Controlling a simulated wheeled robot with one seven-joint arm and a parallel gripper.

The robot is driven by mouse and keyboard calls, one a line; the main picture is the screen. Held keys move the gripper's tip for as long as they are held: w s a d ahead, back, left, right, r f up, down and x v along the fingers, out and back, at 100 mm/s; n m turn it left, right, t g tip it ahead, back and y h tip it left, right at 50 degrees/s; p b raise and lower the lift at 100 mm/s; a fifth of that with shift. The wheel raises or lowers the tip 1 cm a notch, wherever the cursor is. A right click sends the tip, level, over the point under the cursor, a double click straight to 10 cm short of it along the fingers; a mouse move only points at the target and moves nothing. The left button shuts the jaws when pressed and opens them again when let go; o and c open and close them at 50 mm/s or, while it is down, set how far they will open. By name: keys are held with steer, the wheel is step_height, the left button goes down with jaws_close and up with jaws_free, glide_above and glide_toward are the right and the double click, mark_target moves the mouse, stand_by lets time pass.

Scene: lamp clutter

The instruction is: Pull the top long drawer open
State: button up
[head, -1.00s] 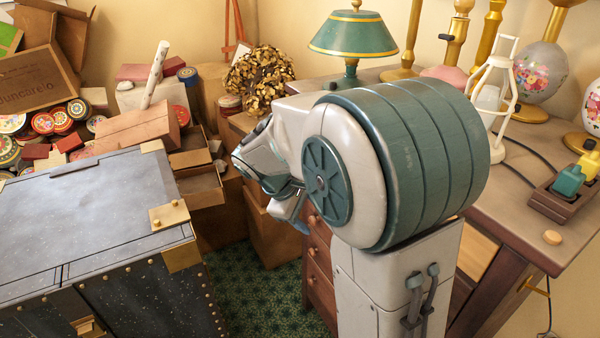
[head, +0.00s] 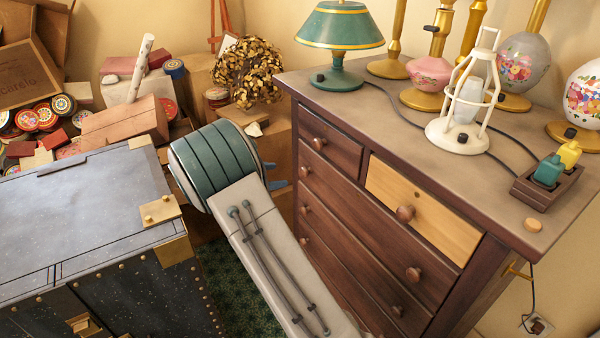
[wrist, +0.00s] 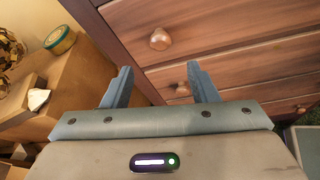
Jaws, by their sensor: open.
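The dark wood dresser (head: 400,110) stands right of centre in the head view. Its top long drawer (head: 355,219) lies under a small dark drawer (head: 330,142) and a light wood drawer (head: 425,215). It looks shut, with a left knob (head: 305,172) and a right knob (head: 413,274). My gripper (head: 274,175) is left of the dresser front, its blue fingers partly hidden by my arm. In the wrist view my gripper (wrist: 159,69) is open and empty, facing the drawer fronts.
A dark metal-edged trunk (head: 80,215) stands at the left, with green carpet (head: 235,290) between it and the dresser. Cardboard boxes (head: 270,150) stand behind my gripper. The dresser top holds a green lamp (head: 341,35), a white caged lamp (head: 470,110) and other lamps.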

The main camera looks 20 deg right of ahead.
mark_target(301, 173)
steer(key=p+x, duration=0.1)
steer(key=x, duration=0.9)
steer(key=shift+w+d, duration=0.1)
steer(key=shift+d, duration=0.05)
